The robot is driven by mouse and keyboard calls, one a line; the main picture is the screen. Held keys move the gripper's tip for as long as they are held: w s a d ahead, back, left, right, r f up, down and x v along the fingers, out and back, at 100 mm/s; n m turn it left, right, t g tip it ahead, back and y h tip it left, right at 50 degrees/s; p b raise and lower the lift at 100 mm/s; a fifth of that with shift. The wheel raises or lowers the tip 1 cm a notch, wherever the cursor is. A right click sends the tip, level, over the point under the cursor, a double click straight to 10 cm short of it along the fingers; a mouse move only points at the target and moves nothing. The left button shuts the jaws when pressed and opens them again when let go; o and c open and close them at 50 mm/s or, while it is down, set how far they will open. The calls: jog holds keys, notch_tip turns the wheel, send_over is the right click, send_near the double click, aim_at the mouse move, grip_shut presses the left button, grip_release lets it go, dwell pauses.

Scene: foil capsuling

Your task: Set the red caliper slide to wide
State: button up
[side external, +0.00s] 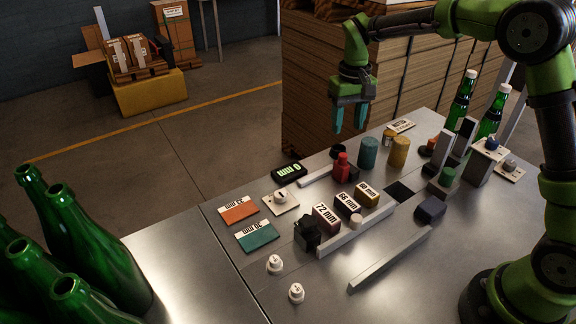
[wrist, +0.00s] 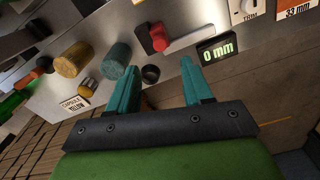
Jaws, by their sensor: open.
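The red caliper slide (side external: 341,168) stands on a pale rail (side external: 315,178) in the middle of the steel table. It also shows in the wrist view (wrist: 158,37), near the rail's left end there. A black display (side external: 289,171) beside the rail reads 0 mm in the wrist view (wrist: 217,50). My gripper (side external: 349,121) is open and empty, pointing down, in the air above and apart from the slide. In the wrist view its two teal fingers (wrist: 158,68) are spread, with the slide beyond their tips.
A teal cylinder (side external: 369,152) and a yellow cylinder (side external: 399,151) stand right of the slide. Blocks marked 72 mm (side external: 326,219) and 66 mm (side external: 347,205) stand in front. A white dial (side external: 281,198) is left. Green bottles (side external: 460,100) stand at the back right.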

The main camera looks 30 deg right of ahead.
aim_at(343, 155)
notch_tip(343, 155, down, 10)
jog(key=shift+r, duration=0.1)
dwell(0.4)
grip_shut()
jog(key=shift+a, duration=0.1)
